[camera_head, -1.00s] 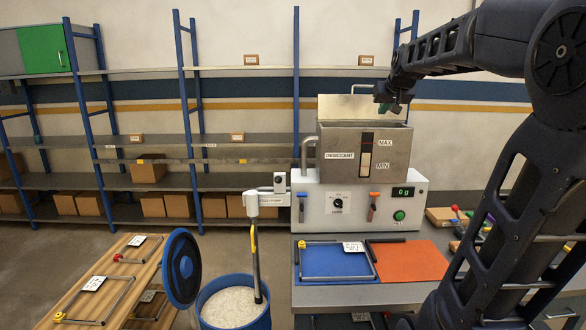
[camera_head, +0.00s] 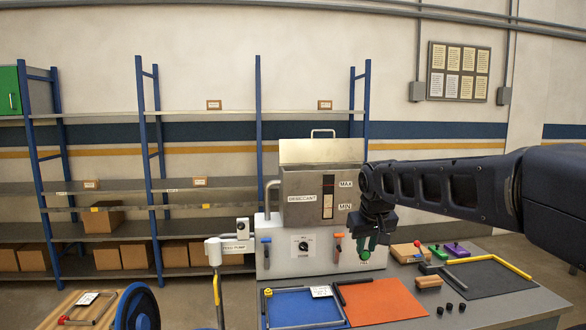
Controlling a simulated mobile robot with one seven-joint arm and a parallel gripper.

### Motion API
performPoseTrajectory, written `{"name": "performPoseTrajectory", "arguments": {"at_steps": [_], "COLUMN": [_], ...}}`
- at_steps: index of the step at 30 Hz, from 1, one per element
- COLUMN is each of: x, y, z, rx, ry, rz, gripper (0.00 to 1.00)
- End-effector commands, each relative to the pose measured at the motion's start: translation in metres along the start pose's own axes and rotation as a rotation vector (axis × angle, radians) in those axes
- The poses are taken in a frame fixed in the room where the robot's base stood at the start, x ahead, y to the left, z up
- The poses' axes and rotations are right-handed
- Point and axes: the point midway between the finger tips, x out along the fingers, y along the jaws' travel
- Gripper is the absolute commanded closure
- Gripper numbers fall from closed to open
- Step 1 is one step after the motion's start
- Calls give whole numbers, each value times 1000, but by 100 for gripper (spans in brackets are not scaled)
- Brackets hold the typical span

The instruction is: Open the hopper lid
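The hopper (camera_head: 302,188) is a grey metal box with DESICCANT, MAX and MIN labels on top of the white machine. Its pale lid (camera_head: 321,151) shows as an upright-looking panel at the hopper's back edge, with a thin loop handle (camera_head: 323,131) along its top. The hopper's inside is hidden. My gripper (camera_head: 372,240) points down in front of the machine's right side, below and right of the lid and apart from it. It is dark and small here, and I cannot tell whether its fingers are open or shut.
A control panel with a knob (camera_head: 303,246) and levers faces forward. A blue mat (camera_head: 300,308) and an orange mat (camera_head: 380,300) lie on the bench. Blocks (camera_head: 405,251) and a black mat (camera_head: 490,279) lie at right. Shelves (camera_head: 100,187) stand behind.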

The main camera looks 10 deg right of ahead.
Motion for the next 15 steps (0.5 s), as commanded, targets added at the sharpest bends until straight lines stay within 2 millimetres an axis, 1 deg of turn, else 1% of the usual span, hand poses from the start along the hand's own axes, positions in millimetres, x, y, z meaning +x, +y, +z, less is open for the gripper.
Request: {"name": "performPoseTrajectory", "arguments": {"at_steps": [1, 5, 6, 8, 9, 14, 15], "x": [-4, -16, -20, -25, -28, -40, -42], "y": [5, 20, 24, 30, 34, 45, 47], "z": [-17, -66, -81, -106, -122, -188, -205], "rx": [-36, -145, -179, -229, -262, -392, -423], "ry": [-3, -4, -4, -4, -3, 0, 1], "rz": [28, 123, 153, 199, 228, 351, 382], "gripper": [80, 80, 80, 80, 80, 80, 80]}}
